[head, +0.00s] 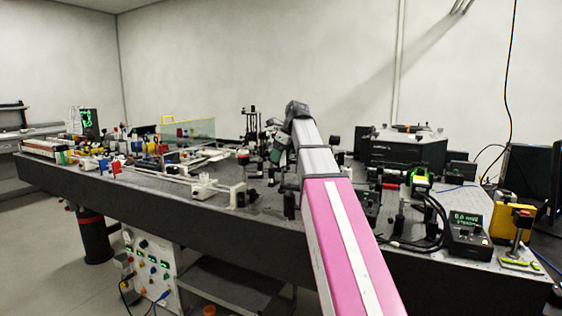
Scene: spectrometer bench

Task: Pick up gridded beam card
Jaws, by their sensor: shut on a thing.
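My arm reaches from the bottom of the head view over the bench. Its wrist ends above the middle of the table, and my gripper (277,146) hangs at its far left side, small and dark. It is shut on a small grey-green flat piece, which looks like the gridded beam card (277,154). The grid is too small to make out, and the dark parts around it hide the card's edges. I cannot tell whether the card is clear of the table.
Dark posts and mounts stand close around my gripper. A clear panel with a yellow edge (188,132) and many small optics fill the left. A black housing (402,148), a power meter (467,236) and a yellow box (511,222) stand at right.

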